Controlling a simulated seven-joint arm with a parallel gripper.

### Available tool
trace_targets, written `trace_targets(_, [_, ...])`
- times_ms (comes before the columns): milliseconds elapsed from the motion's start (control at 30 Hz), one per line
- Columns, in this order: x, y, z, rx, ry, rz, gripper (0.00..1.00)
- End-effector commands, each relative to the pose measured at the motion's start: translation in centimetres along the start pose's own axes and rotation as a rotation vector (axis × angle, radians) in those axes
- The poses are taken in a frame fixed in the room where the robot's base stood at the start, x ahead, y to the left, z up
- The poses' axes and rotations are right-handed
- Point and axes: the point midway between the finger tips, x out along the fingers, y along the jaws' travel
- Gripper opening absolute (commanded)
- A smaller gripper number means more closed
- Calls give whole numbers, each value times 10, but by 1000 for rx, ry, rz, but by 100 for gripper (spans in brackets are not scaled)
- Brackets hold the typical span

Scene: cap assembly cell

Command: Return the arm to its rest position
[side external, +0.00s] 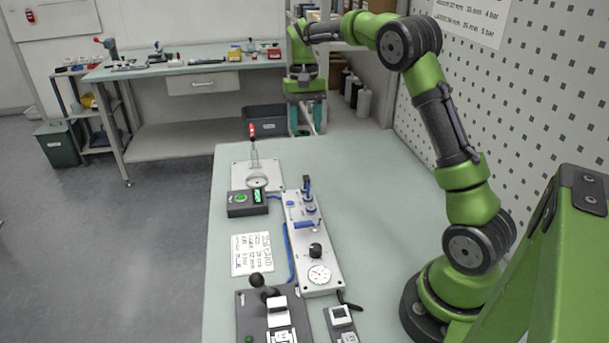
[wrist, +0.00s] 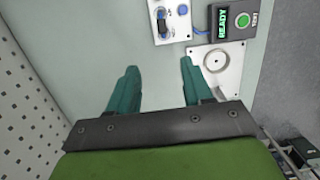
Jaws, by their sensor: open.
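My green arm rises from the right side of the table in the side external view and bends over toward the back. My gripper (side external: 306,117) points down above the far part of the table, its teal fingers apart. In the wrist view my gripper (wrist: 158,82) is open, with only bare table surface between its two fingers. It holds nothing. The table (side external: 370,200) has a pale green top.
A white plate with a round ring and a red-handled lever (side external: 253,135) stands left of my gripper. A dark box with a READY display (side external: 246,203), a grey panel with knobs and a gauge (side external: 319,275), and a black-knobbed lever unit (side external: 257,281) stand nearer. A pegboard wall (side external: 540,100) borders the right.

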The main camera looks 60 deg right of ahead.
Motion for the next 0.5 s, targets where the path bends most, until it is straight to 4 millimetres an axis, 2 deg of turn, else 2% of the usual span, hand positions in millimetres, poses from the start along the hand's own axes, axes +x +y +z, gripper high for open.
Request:
trace_targets(167, [-4, -6, 42, -76, 99, -65, 50])
trace_targets(267, [-9, -12, 75, -126, 169, -117, 50])
trace_targets(500, [-12, -19, 168, -248, 348, -261, 50])
